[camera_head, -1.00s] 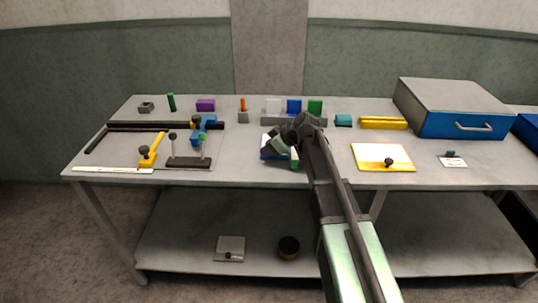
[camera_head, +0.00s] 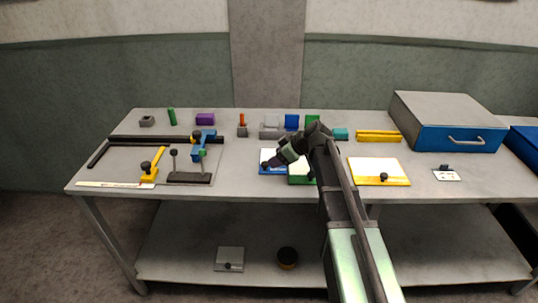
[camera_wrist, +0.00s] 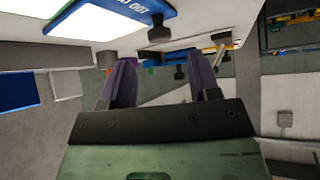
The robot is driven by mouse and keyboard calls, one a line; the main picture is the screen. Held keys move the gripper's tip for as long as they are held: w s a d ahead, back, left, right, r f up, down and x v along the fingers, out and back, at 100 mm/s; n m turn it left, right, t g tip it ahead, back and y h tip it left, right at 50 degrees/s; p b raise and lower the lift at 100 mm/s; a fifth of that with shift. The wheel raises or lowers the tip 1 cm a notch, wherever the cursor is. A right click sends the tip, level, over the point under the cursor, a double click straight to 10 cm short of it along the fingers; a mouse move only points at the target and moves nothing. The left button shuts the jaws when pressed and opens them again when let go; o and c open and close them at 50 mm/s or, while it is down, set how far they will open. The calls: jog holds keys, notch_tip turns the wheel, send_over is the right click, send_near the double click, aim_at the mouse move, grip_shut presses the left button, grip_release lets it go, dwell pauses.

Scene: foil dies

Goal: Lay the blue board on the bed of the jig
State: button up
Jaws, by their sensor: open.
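The blue board (camera_head: 268,154), with a white face and a dark knob, lies flat on the bench left of the green board. It also shows at the top of the wrist view (camera_wrist: 165,8), with printed letters and its knob (camera_wrist: 160,33). My gripper (camera_head: 273,162) is low beside the board, close to the knob. In the wrist view my gripper (camera_wrist: 162,75) is open, its purple fingers apart with nothing between them. Whether a finger touches the knob, I cannot tell. The jig, with dark rails (camera_head: 165,139) and a bare bed (camera_head: 130,163), is at bench left.
A yellow clamp (camera_head: 152,168) and a blue clamp (camera_head: 203,143) stand at the jig. The green board (camera_head: 300,180) is partly under my arm. A yellow-edged board (camera_head: 378,168) and a blue-fronted case (camera_head: 450,125) are right. Small blocks line the back.

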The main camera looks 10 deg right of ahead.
jog(key=p+v, duration=0.3)
jog(key=v, duration=0.3)
jog(key=s+a+f+m+g+h, duration=0.1)
jog(key=s+m+h, duration=0.1)
jog(key=s, duration=0.6)
jog(key=s+a+f+m+g+h, duration=0.1)
jog(key=s+f+m+g+h, duration=0.1)
jog(key=s+m, duration=0.3)
jog(key=s+a+f+m+g+h, duration=0.1)
jog(key=s+m+g+h, duration=0.1)
jog(key=s, duration=0.9)
jog(key=shift+f+m+h, duration=0.4)
jog(key=shift+m+h, duration=0.2)
jog(key=shift+m, duration=0.3)
jog(key=shift+o, duration=0.3)
jog(key=shift+d, duration=0.1)
